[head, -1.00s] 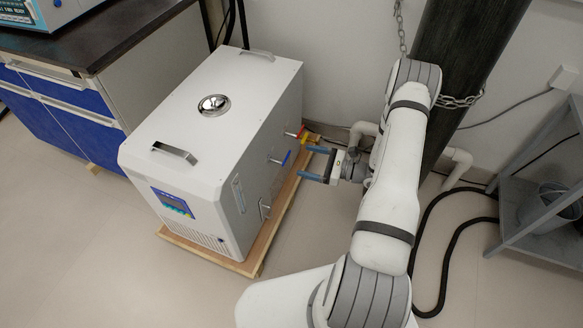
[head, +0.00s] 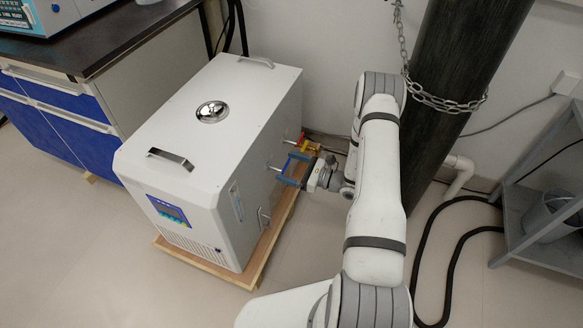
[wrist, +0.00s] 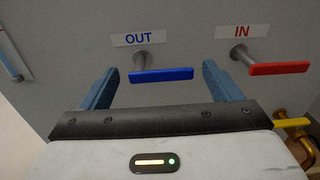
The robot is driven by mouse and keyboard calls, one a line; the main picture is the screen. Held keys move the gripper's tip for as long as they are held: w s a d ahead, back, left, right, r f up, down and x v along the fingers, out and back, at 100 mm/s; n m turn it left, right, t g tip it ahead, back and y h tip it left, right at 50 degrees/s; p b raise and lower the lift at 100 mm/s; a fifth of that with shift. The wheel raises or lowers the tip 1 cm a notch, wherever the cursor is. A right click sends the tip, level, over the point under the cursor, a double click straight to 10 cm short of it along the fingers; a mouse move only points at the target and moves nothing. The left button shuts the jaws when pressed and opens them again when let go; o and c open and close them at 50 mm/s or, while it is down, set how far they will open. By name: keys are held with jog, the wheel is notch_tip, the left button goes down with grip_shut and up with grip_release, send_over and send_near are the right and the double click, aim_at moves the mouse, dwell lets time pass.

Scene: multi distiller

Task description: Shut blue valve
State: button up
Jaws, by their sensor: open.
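The blue valve (wrist: 162,75) is a flat blue lever on a metal stem under an "OUT" label, on the side of the white distiller (head: 150,150). In the wrist view the lever lies roughly level, pointing right from its stem. My gripper (wrist: 160,85) is open, with its two blue fingers on either side of the lever, left and right. No grip on the lever shows; I cannot tell how deep the fingers reach past it. In the head view my gripper (head: 286,170) is close to the machine's right side, and its fingers partly hide the blue lever.
A red valve lever (wrist: 279,69) under an "IN" label is just right of my right finger. A yellow lever (wrist: 292,123) on a brass fitting is lower right. A dark gas cylinder (head: 455,60) and a grey shelf (head: 540,190) stand to the right.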

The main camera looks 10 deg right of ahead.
jog(key=shift+c, duration=0.3)
jog(key=c, duration=0.9)
jog(key=shift+d, duration=0.15)
jog(key=shift+c, duration=0.2)
jog(key=shift+s+a+f+m+p, duration=0.4)
jog(key=shift+m+p, duration=0.2)
jog(key=shift+m, duration=2.35)
jog(key=shift+s+a+f+m+p, duration=0.3)
jog(key=shift+f+m+p, duration=0.25)
jog(key=shift+m, duration=2.45)
jog(key=shift+s+a+f+m+p, duration=0.35)
jog(key=shift+m+p, duration=0.3)
jog(key=shift+m, duration=2.3)
